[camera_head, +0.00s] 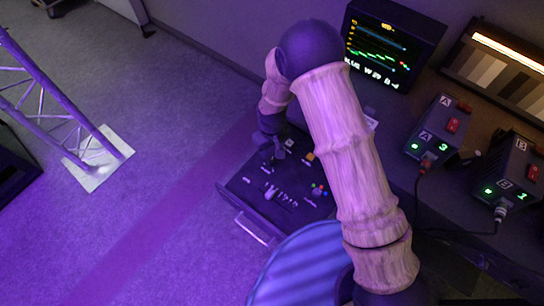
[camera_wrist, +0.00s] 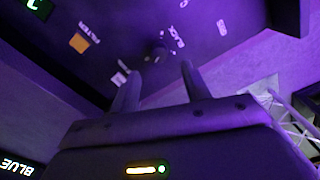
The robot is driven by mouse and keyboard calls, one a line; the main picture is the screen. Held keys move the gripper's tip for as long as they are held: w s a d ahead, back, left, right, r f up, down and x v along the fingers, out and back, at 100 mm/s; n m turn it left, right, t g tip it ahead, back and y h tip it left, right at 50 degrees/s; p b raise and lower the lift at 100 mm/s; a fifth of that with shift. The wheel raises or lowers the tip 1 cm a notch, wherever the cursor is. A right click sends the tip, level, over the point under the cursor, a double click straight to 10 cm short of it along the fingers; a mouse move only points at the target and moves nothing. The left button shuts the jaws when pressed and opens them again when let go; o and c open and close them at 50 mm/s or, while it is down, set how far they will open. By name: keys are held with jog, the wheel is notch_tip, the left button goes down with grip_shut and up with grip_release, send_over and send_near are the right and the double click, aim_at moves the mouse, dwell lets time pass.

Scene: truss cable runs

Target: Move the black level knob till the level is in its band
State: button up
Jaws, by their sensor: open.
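The black level knob (camera_wrist: 158,52) is a small dark knob on the dark control panel (camera_wrist: 120,25), beside a label that reads "BLACK". In the wrist view my gripper (camera_wrist: 160,68) is open, its two fingers apart on either side of the space just below the knob. I cannot tell whether either finger touches it. In the head view my gripper (camera_head: 268,148) is over the panel's back left part, and the knob cannot be made out there. The monitor (camera_head: 393,46) shows a green trace between coloured lines, with a red mark at its right end.
An orange button (camera_wrist: 79,42) sits near a "FILTER" label. Small levers (camera_head: 275,194) and coloured buttons (camera_head: 319,190) are on the panel's front part. Boxes A (camera_head: 436,128) and B (camera_head: 512,172), with cables, stand right of my arm.

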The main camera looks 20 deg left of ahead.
aim_at(272, 160)
notch_tip(272, 160, down, 7)
jog(key=shift+r+p, duration=0.15)
jog(key=shift+p, duration=0.25)
jog(key=c, duration=1)
